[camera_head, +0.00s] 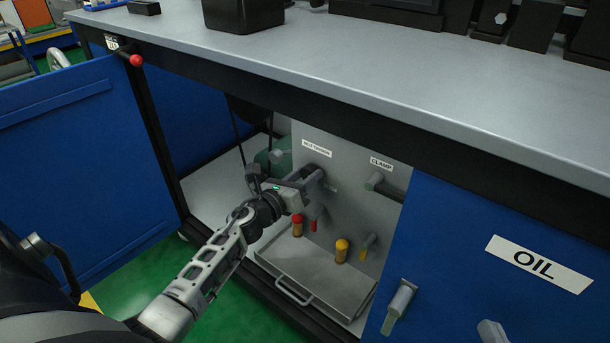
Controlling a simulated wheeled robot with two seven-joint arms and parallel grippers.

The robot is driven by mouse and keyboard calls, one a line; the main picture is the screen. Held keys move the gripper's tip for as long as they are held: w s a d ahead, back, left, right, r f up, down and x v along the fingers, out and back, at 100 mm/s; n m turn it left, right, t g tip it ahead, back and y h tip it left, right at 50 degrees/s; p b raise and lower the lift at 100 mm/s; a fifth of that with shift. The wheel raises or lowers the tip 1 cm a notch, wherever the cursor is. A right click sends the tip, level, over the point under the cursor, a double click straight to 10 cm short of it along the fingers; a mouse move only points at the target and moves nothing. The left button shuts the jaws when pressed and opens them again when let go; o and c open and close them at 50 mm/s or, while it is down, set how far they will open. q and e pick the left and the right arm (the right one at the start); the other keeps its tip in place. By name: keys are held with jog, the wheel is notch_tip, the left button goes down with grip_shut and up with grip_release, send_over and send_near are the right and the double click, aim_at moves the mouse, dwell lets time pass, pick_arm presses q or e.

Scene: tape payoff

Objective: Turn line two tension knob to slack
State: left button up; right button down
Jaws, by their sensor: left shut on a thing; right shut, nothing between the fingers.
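A grey panel (345,150) inside the open cabinet bay carries a small white label (317,148), which seems to read tension, and another reading CLAMP (381,163). My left gripper (314,181) reaches in from the lower left and is shut at the panel just below the first label. It is shut on the tension knob there, which its fingers mostly hide. I cannot make out a line number or the knob's pointer. My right gripper is not in view.
A grey lever (375,181) sits under CLAMP. Red-topped (297,226) and yellow-topped (341,252) pieces stand above a metal tray (318,272). A blue door (80,165) stands open at left; the blue OIL door (470,240) is shut at right. The worktop (330,50) overhangs the bay.

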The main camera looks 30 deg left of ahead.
pick_arm(q)
jog(key=n, duration=0.3)
jog(key=shift+n+p, duration=0.4)
jog(key=n+p, duration=0.1)
jog(key=n, duration=0.2)
jog(key=shift+n, duration=0.3)
jog(key=shift+n+p, duration=0.35)
jog(key=shift+n, duration=0.85)
jog(key=shift+a+f+n+p, duration=0.1)
jog(key=shift+n+p, duration=0.2)
jog(key=shift+n, duration=0.7)
pick_arm(e)
jog(key=shift+s+d+f+n+g+h, duration=0.15)
jog(key=shift+d+f+n+g+h, duration=0.35)
jog(key=shift+f+n+h, duration=0.1)
jog(key=shift+f, duration=0.15)
pick_arm(q)
jog(key=o, duration=1)
